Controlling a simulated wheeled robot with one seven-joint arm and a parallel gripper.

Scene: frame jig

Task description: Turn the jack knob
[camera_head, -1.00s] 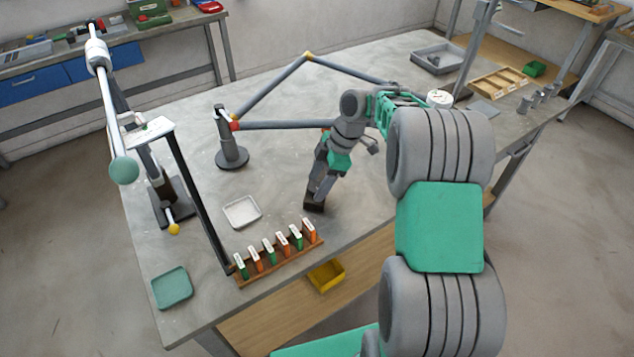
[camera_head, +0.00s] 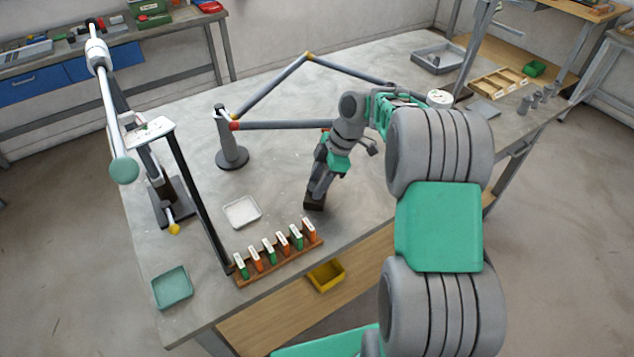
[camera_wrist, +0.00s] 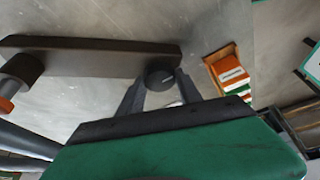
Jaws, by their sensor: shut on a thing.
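The jack knob (camera_wrist: 160,76) is a dark round knob at the right end of a long dark bar (camera_wrist: 90,57) in the wrist view. My gripper (camera_wrist: 160,84) has its two fingers on either side of the knob and is shut on it. In the head view my gripper (camera_head: 316,190) points down at a small dark block (camera_head: 313,204) on the table; the knob itself is hidden there by the fingers.
A rack (camera_head: 280,262) of orange, green and white pieces stands near the front edge. A white tray (camera_head: 242,212) lies left of my gripper. A jointed grey linkage (camera_head: 275,125) stands behind. A lever press (camera_head: 170,195) is at the left.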

